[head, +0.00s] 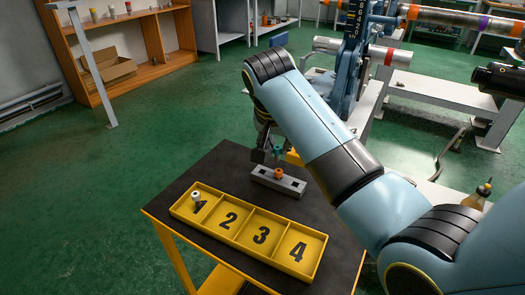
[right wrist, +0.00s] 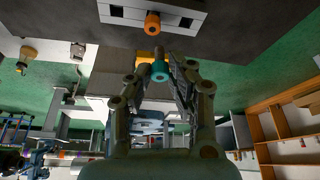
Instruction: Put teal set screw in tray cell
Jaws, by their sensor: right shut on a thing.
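My right gripper (head: 270,156) is shut on the teal set screw (head: 277,150), above the far part of the dark table top. In the right wrist view the teal set screw (right wrist: 160,71) sits between the fingertips of my right gripper (right wrist: 158,68). The yellow tray (head: 236,243) lies on the table nearer to me, with numbered cells in a row. A white-topped piece (head: 196,196) stands in cell 1; cells 2, 3 and 4 look empty. My left gripper is in neither view.
A grey block (head: 292,186) holding an orange piece (head: 278,174) lies just below the gripper in the head view, behind the tray. The block also shows in the right wrist view (right wrist: 178,19). A wooden shelf (head: 150,80) is far left.

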